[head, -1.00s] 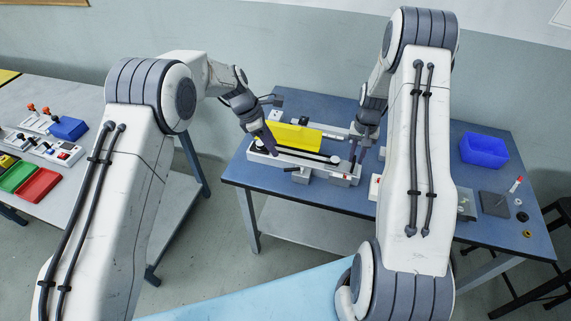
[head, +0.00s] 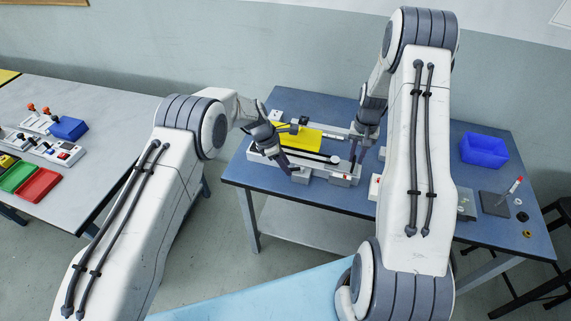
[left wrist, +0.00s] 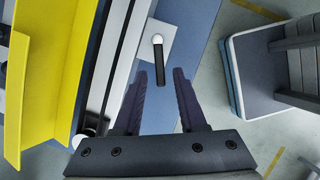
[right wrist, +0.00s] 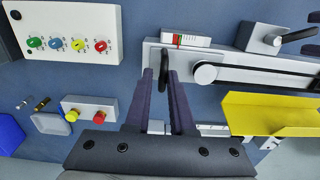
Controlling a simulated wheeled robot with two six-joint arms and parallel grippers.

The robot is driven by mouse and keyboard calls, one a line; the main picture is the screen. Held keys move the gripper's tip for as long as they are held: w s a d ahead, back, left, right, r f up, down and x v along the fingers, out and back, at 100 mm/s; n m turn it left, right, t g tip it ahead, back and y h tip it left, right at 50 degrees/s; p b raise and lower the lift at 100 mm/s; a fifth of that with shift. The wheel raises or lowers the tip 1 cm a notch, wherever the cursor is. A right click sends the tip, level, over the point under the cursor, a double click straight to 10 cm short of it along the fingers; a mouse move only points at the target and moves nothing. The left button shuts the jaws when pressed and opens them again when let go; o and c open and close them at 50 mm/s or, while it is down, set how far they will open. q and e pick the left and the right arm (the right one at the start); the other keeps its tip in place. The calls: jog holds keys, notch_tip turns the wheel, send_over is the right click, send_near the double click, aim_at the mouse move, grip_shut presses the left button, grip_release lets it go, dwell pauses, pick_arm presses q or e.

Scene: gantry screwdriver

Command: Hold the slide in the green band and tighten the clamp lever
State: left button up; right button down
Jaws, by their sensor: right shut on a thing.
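The gantry (head: 262,155) stands on the blue table, with a yellow angled plate (head: 305,137) across it. The clamp lever (left wrist: 159,65), black with a white knob, sits on a pale block at the gantry's near side. My left gripper (head: 288,170) is open; in the left wrist view its fingertips (left wrist: 163,76) stand either side of the lever's lower end, contact unclear. A white scale block (right wrist: 186,40) with red and green marks sits beside the wheel.
A control panel (right wrist: 70,32) with coloured knobs and a box with red and yellow buttons (right wrist: 90,109) lie near my right gripper. A blue bin (head: 484,149) stands at the right. A side table (head: 95,150) with trays stands at the left.

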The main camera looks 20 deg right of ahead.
pick_arm(q)
grip_shut()
jog(key=shift+w+d+m+g+y, duration=0.2)
jog(key=shift+w+m+g, duration=0.2)
jog(key=shift+m, duration=0.45)
jog(key=shift+w+d+m+g+y, duration=0.15)
jog(key=shift+w+m+g, duration=0.2)
jog(key=shift+m, duration=0.5)
jog(key=shift+o, duration=1.2)
grip_release()
